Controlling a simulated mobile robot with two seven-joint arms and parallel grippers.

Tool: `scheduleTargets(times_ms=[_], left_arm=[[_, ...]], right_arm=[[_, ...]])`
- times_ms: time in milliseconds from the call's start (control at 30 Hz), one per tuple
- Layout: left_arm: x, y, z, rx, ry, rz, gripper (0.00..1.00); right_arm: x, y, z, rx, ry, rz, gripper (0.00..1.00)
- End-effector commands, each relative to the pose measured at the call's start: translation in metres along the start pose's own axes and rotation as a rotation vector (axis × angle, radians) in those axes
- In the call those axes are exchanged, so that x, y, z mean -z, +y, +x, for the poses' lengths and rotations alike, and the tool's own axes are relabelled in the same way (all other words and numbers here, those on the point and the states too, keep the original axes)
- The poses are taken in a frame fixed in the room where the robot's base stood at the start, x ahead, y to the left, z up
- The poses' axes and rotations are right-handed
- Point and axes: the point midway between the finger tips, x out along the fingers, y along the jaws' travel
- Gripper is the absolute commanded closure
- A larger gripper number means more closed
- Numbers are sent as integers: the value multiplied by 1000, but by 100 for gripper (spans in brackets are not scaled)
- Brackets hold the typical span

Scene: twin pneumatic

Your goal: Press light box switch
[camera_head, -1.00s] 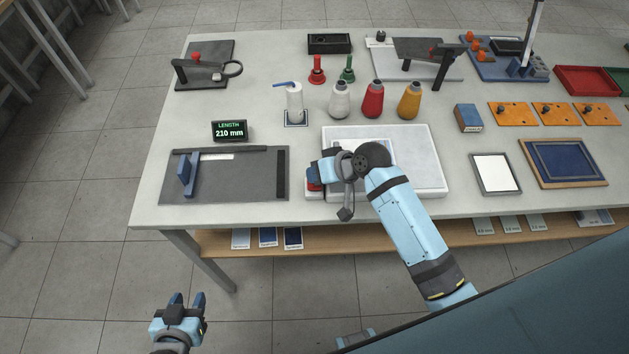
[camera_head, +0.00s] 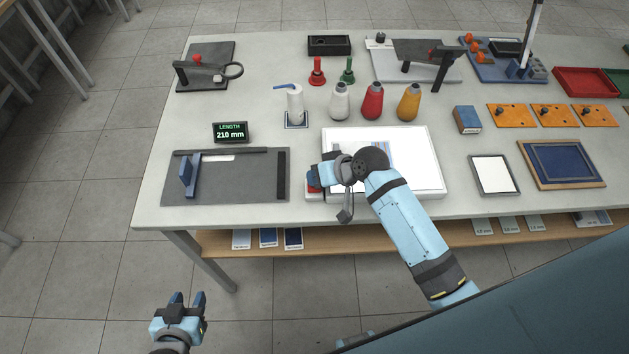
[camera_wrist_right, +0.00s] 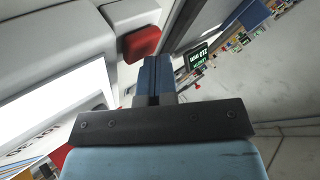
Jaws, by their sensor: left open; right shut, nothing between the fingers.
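The light box (camera_head: 433,165) is a white box near the table's front edge, and its top panel glows bright white. It also shows lit in the right wrist view (camera_wrist_right: 55,112). Its red switch (camera_wrist_right: 142,43) is on a small housing at the box's left side. My right gripper (camera_wrist_right: 155,75) is shut and empty, with its fingertips close by the switch; I cannot tell if they touch it. In the head view my right wrist partly hides the switch. My left gripper (camera_head: 187,299) is open and empty, in front of the table and away from it.
A grey fixture with a blue block (camera_head: 188,174) lies left of the light box, below a display (camera_head: 230,132) reading 210 mm.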

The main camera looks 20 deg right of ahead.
Motion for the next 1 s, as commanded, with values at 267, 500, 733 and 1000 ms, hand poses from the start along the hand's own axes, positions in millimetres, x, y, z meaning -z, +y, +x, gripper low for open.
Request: scheduleTargets(times_ms=[267,500,733,1000], left_arm=[[6,0,-4,0,1,0,57],[10,0,-6,0,0,0,57],[29,0,-19,0,-1,0,57],[34,0,-22,0,3,0,57]], right_arm=[[1,-1,-2,-1,-1,0,100],[4,-4,-6,0,0,0,100],[15,-15,-20,0,1,0,100],[26,-26,-36,0,2,-2,100]])
